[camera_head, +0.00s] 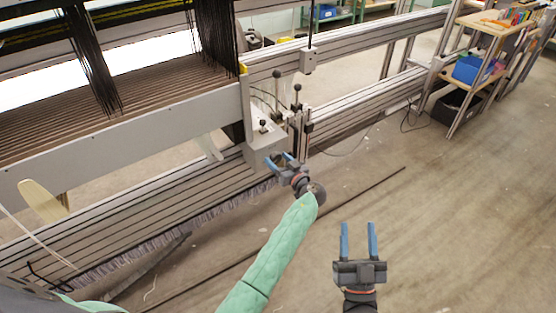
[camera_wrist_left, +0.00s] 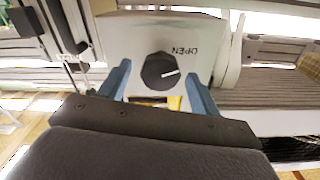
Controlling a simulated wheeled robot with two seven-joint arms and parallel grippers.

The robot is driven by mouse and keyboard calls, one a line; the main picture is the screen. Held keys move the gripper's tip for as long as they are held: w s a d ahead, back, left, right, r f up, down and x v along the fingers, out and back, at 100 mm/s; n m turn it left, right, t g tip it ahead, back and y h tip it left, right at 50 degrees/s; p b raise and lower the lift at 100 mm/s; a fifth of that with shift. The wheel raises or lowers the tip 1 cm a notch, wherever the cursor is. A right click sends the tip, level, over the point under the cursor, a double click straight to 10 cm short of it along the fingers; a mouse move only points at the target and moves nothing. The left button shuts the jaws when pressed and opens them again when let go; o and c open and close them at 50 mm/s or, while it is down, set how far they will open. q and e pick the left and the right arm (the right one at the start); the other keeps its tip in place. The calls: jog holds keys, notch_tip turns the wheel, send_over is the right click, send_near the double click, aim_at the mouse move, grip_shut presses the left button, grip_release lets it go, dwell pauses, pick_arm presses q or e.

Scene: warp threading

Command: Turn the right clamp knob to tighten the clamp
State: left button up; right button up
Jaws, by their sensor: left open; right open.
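The clamp knob (camera_wrist_left: 160,70) is round and black with a white pointer line, on the face of a pale box. The word OPEN stands upside down beside it. The line points right, slightly up. My left gripper (camera_wrist_left: 156,76) is open, with one blue finger on each side of the knob; I cannot tell whether they touch it. In the head view my left gripper (camera_head: 279,159) is at the front of the clamp box (camera_head: 259,152), and the knob cannot be made out there. My right gripper (camera_head: 357,240) is open and empty over the floor.
The loom beam (camera_head: 130,133) with its warp threads fills the left. Black ball-topped levers (camera_head: 297,89) stand beside the box. Metal rails (camera_head: 350,108) run to the upper right. A shelf cart (camera_head: 470,85) with bins stands at the far right.

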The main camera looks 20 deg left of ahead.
pick_arm(q)
jog(key=shift+w+a, duration=0.25)
jog(key=shift+a, duration=0.1)
jog(key=c, duration=1)
jog(key=shift+o, duration=0.2)
